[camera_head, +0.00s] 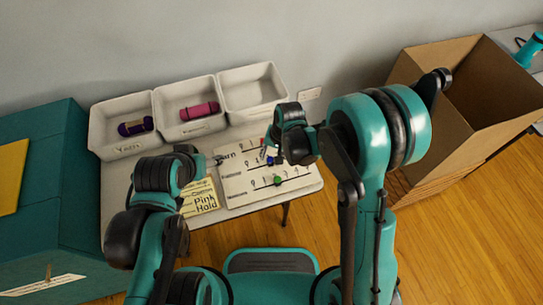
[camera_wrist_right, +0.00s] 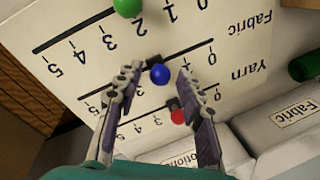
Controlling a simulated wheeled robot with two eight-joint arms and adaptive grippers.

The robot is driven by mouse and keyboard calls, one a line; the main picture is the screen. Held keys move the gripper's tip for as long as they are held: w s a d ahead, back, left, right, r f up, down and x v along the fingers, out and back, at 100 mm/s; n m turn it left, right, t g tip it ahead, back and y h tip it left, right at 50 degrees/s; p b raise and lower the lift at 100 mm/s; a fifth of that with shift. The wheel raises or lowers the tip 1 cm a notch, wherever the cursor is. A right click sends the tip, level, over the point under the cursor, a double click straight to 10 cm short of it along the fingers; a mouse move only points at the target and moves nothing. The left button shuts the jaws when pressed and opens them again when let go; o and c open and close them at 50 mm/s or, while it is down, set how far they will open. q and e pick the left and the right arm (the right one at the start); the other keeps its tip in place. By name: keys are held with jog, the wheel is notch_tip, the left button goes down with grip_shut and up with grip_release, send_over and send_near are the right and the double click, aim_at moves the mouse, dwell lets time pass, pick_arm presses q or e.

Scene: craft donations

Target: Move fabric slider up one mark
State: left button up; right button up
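A white board (camera_head: 239,186) lies on the table with three numbered slider rows; it appears upside down in the wrist view. The blue knob (camera_wrist_right: 161,75), on the middle row, is the Fabric slider; it sits around the row's middle, its exact mark unclear because fingers cover numerals. The red knob (camera_wrist_right: 178,116) is on the Yarn row and the green knob (camera_wrist_right: 127,6) on the remaining row. My right gripper (camera_wrist_right: 160,70) is open, its fingers on either side of the blue knob with gaps visible. My left gripper (camera_head: 212,160) is left of the board, its opening unclear.
Three white bins stand behind: one with purple yarn (camera_head: 136,127), one with a pink roll (camera_head: 199,110), one empty (camera_head: 252,90). A cardboard box (camera_head: 440,55) stands right.

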grip_shut()
jog(key=shift+w+d, duration=0.2)
jog(key=shift+d, duration=0.45)
jog(key=shift+w+d, duration=0.2)
jog(key=shift+d, duration=0.5)
jog(key=shift+w+d, duration=0.2)
jog(key=shift+d, duration=0.45)
jog(key=shift+o, duration=1.7)
grip_release()
jog(key=shift+a, duration=0.1)
notch_tip(320, 180, up, 12)
jog(key=d, duration=0.2)
jog(key=shift+s, duration=0.3)
jog(key=shift+d, duration=0.2)
jog(key=s+d+r+n+t+h, duration=0.2)
jog(key=s+d+r+t, duration=0.4)
jog(key=s+d, duration=0.5)
jog(key=shift+s+d+r+n+t, duration=0.25)
jog(key=shift+s+r+n, duration=0.35)
jog(key=shift+s+r, duration=0.35)
